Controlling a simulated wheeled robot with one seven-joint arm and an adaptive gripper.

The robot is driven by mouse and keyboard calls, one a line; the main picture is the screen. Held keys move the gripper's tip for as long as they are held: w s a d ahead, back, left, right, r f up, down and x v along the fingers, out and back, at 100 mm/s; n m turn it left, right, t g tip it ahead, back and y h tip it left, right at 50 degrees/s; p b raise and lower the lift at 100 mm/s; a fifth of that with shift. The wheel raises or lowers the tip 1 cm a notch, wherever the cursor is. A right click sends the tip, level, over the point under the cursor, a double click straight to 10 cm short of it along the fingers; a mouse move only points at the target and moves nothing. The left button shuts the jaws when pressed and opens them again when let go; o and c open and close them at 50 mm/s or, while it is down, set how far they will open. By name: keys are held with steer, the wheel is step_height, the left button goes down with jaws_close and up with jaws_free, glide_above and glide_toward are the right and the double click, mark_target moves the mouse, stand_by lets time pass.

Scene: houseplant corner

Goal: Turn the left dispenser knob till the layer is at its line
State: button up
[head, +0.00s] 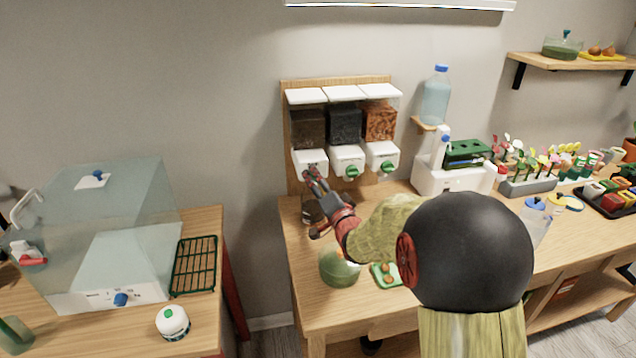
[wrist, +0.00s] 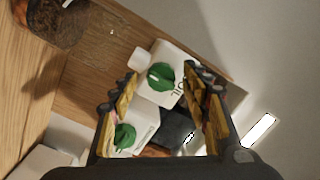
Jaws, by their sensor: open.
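The left dispenser (head: 307,158) has a white base under a clear hopper of brown soil. In the head view its knob is hidden behind my gripper (head: 314,178). In the wrist view the green knob (wrist: 160,77) sits on a white front lettered "SOIL", between the spread fingers of my gripper (wrist: 161,84). The fingers are open, and I cannot tell whether they touch the knob. A clear jar (wrist: 58,18) with brown contents stands below the spout, cut off by the picture edge. Its line cannot be made out.
The middle dispenser (head: 346,160) and right dispenser (head: 382,157), each with a green knob, stand close beside it. A bowl (head: 340,270) and a green tray (head: 378,279) lie on the table below my arm. A white machine (head: 432,176) stands to the right.

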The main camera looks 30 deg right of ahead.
steer(key=s+a, duration=0.1)
steer(key=s, duration=1.1)
steer(key=shift+a, duration=0.4)
steer(key=shift+w, duration=0.1)
